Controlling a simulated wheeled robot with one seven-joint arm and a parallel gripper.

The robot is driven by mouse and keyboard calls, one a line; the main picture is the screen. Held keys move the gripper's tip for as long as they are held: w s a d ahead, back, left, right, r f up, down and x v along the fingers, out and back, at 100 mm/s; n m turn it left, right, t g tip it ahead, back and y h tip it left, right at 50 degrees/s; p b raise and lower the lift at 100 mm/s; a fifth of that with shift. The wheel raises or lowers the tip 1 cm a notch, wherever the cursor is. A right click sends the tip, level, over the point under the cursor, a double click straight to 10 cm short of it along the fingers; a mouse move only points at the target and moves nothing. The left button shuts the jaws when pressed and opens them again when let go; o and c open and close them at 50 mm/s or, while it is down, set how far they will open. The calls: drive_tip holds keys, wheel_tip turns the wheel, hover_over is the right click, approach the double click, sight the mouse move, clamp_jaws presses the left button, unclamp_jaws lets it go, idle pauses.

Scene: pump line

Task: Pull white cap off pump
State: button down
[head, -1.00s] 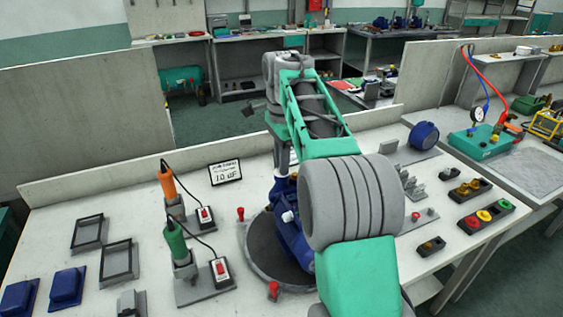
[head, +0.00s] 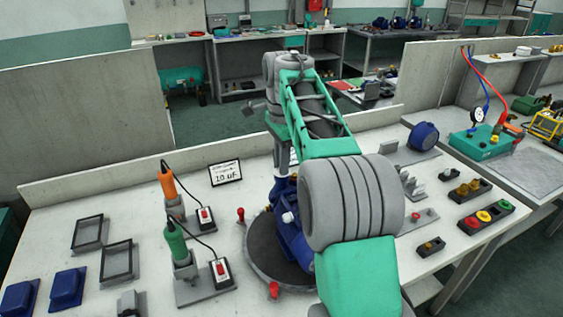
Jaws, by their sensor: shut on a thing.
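A blue pump (head: 289,237) stands on a round dark plate (head: 258,262) on the white bench, partly hidden behind my arm. A white round cap (head: 289,217) shows on its near left side, with nothing touching it. My gripper (head: 283,167) points down over the top of the pump, just left of my green arm link. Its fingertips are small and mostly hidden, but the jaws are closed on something. A pale piece (head: 294,157) shows beside the jaws, perhaps a white cap. I cannot tell whether it is apart from the pump.
Red knobs (head: 273,289) stand around the plate. An orange-handled tool (head: 167,182) and a green-handled tool (head: 175,243) stand in holders on the left. A small sign (head: 225,173) stands behind. Trays and blue blocks lie far left; coloured caps (head: 484,215) sit at right.

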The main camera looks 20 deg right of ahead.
drive_tip(key=shift+r, duration=0.15)
drive_tip(key=shift+r+p, duration=2)
drive_tip(key=shift+p, duration=0.15)
